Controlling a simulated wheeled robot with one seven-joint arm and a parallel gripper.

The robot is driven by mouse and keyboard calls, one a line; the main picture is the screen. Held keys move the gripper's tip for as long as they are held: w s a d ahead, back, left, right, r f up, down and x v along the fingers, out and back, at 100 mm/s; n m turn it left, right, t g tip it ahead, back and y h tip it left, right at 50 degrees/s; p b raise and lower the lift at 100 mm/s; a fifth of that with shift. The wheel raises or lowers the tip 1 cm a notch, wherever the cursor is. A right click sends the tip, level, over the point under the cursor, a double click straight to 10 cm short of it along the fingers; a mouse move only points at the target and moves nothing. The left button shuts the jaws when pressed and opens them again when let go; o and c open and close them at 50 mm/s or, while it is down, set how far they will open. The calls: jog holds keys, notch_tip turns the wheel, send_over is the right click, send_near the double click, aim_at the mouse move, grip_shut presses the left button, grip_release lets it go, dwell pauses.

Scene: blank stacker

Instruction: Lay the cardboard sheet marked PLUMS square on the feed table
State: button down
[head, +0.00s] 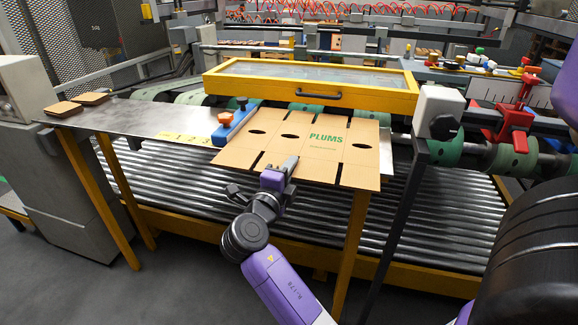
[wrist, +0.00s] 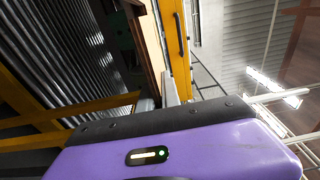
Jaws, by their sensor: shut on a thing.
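The cardboard sheet marked PLUMS (head: 352,155) is a flat brown blank with slots and dark oval holes. In the head view it lies over the right part of the steel feed table (head: 150,118), its near right part reaching past the table's front edge. My gripper (head: 287,166) is shut on the sheet's near edge, left of its middle. I cannot tell whether the sheet rests fully on the table.
A blue stop block with an orange knob (head: 232,124) stands at the sheet's left edge. A yellow-framed clear guard (head: 310,78) is behind the sheet. Ribbed black rollers (head: 190,170) run below the table. Two small brown pieces (head: 78,103) lie at the table's far left. A red clamp (head: 515,125) is at right.

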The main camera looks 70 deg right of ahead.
jog(key=shift+d+f, duration=0.1)
dwell(0.4)
jog(key=shift+f+b, duration=0.3)
jog(key=shift+b, duration=0.25)
jog(key=c, duration=1.5)
grip_release()
jog(key=shift+r, duration=0.1)
jog(key=shift+o, duration=0.5)
jog(key=o, duration=0.8)
jog(key=a+b, duration=0.6)
jog(key=a, duration=0.5)
jog(key=shift+s, duration=0.45)
